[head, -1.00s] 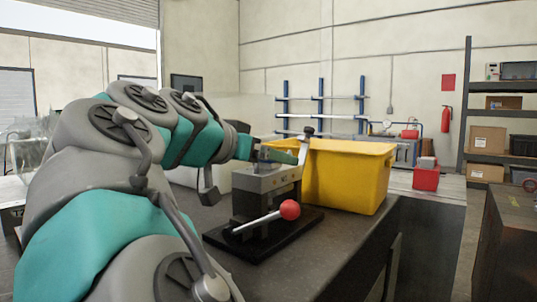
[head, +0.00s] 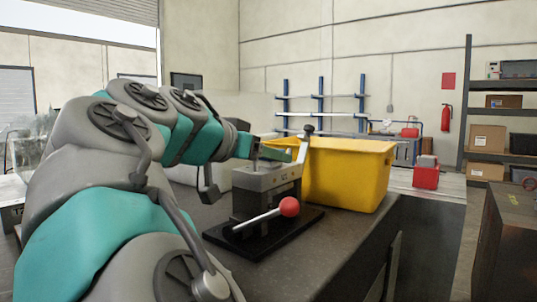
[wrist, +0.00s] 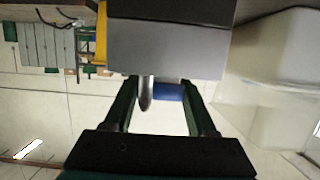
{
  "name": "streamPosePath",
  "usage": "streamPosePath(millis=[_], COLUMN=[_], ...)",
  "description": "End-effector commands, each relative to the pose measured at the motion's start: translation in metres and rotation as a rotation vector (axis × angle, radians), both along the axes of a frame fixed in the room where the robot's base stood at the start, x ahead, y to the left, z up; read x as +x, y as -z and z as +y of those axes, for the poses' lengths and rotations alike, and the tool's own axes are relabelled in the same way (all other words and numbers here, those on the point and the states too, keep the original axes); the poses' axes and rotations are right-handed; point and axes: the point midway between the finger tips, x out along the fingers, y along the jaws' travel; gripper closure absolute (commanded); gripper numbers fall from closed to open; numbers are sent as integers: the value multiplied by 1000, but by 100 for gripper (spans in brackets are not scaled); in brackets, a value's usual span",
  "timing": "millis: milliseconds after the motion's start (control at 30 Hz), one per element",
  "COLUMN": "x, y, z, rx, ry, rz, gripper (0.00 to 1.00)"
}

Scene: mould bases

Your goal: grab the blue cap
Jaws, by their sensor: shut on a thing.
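The blue cap (wrist: 168,92) shows in the wrist view between my gripper's two dark green fingers, near their tips. It lies against the right finger. A grey metal pin (wrist: 146,93) stands between the cap and the left finger. My gripper (wrist: 161,92) is shut on the cap, close to a grey block that fills the top of the wrist view. In the head view my gripper (head: 275,154) is at the top of a grey bench press (head: 266,182), and I cannot make out the cap there.
The press stands on a black base with a red-knobbed lever (head: 289,207). A yellow bin (head: 345,178) stands right behind it on the dark table (head: 330,245). A red box (head: 426,176) is farther right. The table's front right is clear.

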Motion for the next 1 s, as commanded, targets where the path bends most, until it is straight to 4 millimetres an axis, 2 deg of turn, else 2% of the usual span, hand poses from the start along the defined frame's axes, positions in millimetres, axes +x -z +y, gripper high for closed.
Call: streamPosePath(millis=[233,467,1000], x=[0,2,2], y=[-6,-23,-82], z=[1,0,1], rx=[-1,0,-1], ry=[0,-2,-4], rz=[1,0,0], gripper=[95,95,95])
